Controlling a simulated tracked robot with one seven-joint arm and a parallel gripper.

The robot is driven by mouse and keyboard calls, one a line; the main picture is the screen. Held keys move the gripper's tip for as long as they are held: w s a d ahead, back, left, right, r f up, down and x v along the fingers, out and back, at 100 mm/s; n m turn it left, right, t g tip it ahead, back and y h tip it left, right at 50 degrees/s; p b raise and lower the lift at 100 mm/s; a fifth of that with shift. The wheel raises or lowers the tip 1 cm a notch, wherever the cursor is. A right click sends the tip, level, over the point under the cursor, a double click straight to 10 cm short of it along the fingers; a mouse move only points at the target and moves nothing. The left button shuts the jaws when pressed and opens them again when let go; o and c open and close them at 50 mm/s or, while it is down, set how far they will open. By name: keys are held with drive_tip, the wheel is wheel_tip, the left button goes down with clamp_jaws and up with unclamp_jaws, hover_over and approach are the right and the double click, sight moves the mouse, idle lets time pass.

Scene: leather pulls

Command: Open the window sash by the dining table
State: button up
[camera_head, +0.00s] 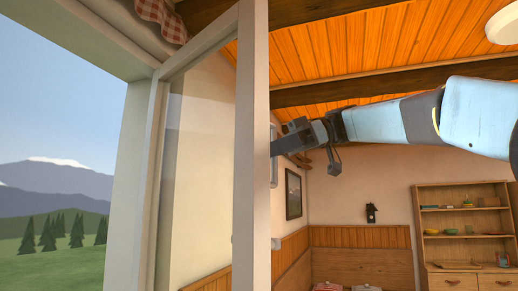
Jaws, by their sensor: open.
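The window sash (251,130) is a pale-framed glass panel at the left-centre, standing swung inward at an angle to the window frame (137,140). Its glass (195,150) is clear, and the opening to the left of it shows the outdoors. A light grey upright handle (274,172) is on the right side of the sash's near stile. My gripper (280,146) comes in from the right and is open, with its dark fingers at the handle. Whether the fingers touch or surround the handle I cannot tell.
A wooden shelf unit (462,222) with dishes stands at the back right. A framed picture (293,194) hangs on the wall behind the sash. A checked curtain (163,17) hangs at the top left. Wood panelling and a bench run along the back wall.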

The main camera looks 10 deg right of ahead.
drive_tip(key=v, duration=1.3)
drive_tip(key=shift+d, duration=0.3)
idle(0.8)
drive_tip(key=shift+r, duration=0.1)
idle(0.6)
drive_tip(key=s+a+f+m+t+h, duration=0.1)
drive_tip(key=f+m, duration=0.5)
drive_tip(key=f, duration=0.9)
drive_tip(key=s+a+f+m+t+h, duration=0.1)
drive_tip(key=s+f+m+t+h, duration=0.3)
drive_tip(key=f, duration=1.1)
drive_tip(key=s+a+f+m+t+h, duration=0.1)
drive_tip(key=s+f+m+h, duration=0.4)
drive_tip(key=f, duration=0.9)
drive_tip(key=m+t+h, duration=0.1)
drive_tip(key=m+h, duration=0.2)
drive_tip(key=m, duration=0.1)
drive_tip(key=shift+a+f+m+t, duration=0.4)
drive_tip(key=shift+s, duration=0.15)
